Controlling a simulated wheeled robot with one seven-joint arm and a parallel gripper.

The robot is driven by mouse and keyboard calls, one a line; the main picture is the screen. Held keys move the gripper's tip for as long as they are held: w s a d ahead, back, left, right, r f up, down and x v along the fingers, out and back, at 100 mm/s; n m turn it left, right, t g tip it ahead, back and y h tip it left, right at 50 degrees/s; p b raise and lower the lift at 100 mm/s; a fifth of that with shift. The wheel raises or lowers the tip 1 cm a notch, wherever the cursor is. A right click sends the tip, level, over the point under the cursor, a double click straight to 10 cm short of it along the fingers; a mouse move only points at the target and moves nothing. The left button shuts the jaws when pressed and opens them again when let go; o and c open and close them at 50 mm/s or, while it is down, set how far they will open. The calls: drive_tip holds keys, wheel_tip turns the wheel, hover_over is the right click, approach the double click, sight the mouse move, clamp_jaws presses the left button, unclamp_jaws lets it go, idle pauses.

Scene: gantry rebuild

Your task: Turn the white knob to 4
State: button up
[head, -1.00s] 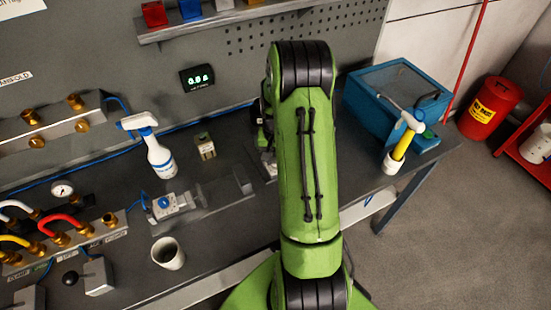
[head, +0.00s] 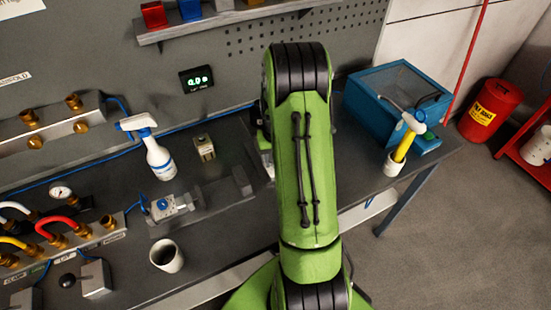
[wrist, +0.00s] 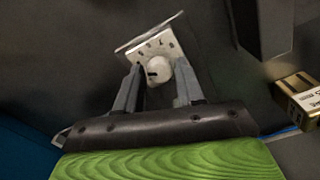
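The white knob (wrist: 158,71) shows in the wrist view on a pale metal plate (wrist: 150,45) with small dark marks around it. A dark pointer mark sits on the knob's lower left; the marks are too small to read. My gripper (wrist: 159,66) is open, one finger on each side of the knob, with what look like narrow gaps. I cannot tell whether a finger touches it. In the head view my green arm hides the gripper and the knob.
A small green display (head: 197,79) hangs on the back panel. A spray bottle (head: 158,158), a small box (head: 204,148) and a cup (head: 167,257) stand left of my arm.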

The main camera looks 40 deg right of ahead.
drive_tip(key=shift+o, duration=1.3)
wheel_tip(320, 180, up, 16)
drive_tip(key=p, duration=0.1)
drive_tip(key=shift+f, duration=0.1)
